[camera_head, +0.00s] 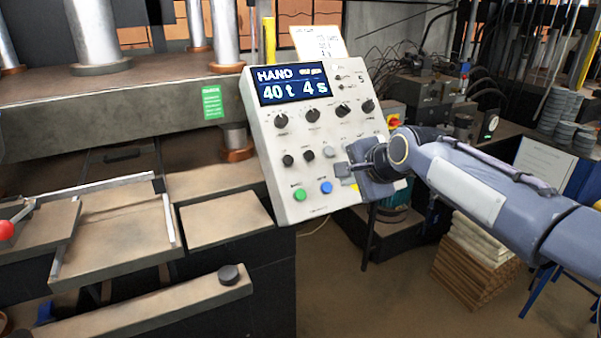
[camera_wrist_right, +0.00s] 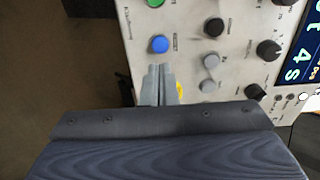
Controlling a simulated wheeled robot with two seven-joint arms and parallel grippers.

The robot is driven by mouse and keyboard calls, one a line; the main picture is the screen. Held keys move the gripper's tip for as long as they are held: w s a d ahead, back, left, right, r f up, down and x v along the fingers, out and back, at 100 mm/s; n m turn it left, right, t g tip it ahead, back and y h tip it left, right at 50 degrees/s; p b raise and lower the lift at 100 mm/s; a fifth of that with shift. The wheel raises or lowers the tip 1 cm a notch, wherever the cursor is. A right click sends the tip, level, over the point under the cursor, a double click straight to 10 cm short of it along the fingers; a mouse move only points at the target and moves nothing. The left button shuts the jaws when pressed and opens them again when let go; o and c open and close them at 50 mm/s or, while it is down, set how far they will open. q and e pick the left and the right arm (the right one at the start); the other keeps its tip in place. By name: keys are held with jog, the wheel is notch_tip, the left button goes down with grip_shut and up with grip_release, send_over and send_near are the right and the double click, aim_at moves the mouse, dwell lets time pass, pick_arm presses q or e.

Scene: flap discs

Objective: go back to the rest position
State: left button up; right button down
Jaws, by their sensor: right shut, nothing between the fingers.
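My right gripper (camera_head: 343,172) is in front of the lower right part of a white control panel (camera_head: 330,148), with its arm coming in from the right. In the right wrist view the gripper (camera_wrist_right: 161,70) is shut and empty, its fingertips just beside a blue button (camera_wrist_right: 159,44). I cannot tell whether they touch the panel. The blue button also shows in the head view (camera_head: 326,187), next to a green button (camera_head: 299,194). The panel's display (camera_head: 293,83) reads HAND, 40 t, 4 s. My left gripper is not in view.
A large press with a dusty bed (camera_head: 130,95) and columns stands at the left. A stack of boards (camera_head: 472,270) stands on the floor below my right arm. Cluttered equipment (camera_head: 430,85) is behind it.

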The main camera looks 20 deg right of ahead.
jog(key=s+a+f+n+g+y, duration=0.1)
jog(key=s+a+f+n, duration=0.3)
jog(key=s, duration=0.5)
jog(key=s+a+f+n+g+y, duration=0.1)
jog(key=s+a+f+n+g, duration=0.1)
jog(key=s+a+f+n, duration=0.2)
jog(key=s+a+f+n+g+y, duration=0.1)
jog(key=s+a+f+n, duration=0.2)
jog(key=s+f+n, duration=0.4)
jog(key=s+f, duration=0.1)
jog(key=s, duration=0.5)
jog(key=shift+s+a+f+n, duration=0.3)
jog(key=shift+s+a+f, duration=0.05)
jog(key=shift+a, duration=0.05)
